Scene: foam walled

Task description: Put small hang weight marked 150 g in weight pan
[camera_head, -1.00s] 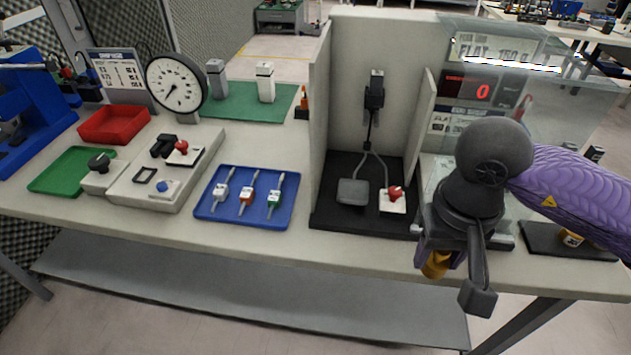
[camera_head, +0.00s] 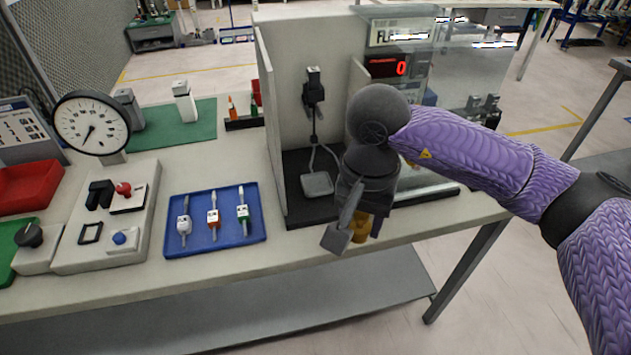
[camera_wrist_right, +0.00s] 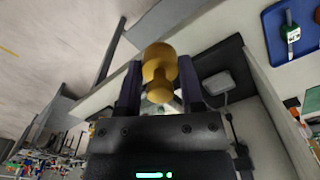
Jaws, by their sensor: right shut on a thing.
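My right gripper (camera_head: 362,222) is shut on a brass-yellow hang weight (camera_head: 358,228), held in front of the bench edge. The weight also shows between the two dark fingers in the right wrist view (camera_wrist_right: 159,72); no marking on it can be read. The weight pan appears to be the grey square plate (camera_head: 317,184) low inside the walled booth, below a bracket and cable on its back wall. The pan looks empty and lies left of and beyond the gripper. It also shows in the right wrist view (camera_wrist_right: 218,83). My left gripper is not in view.
The booth's left side wall (camera_head: 268,120) and right side wall (camera_head: 357,85) flank the pan; its front is open. A blue tray (camera_head: 215,238) with several small tools lies left. A red display (camera_head: 388,66) reads 0. My right arm hides part of the booth floor.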

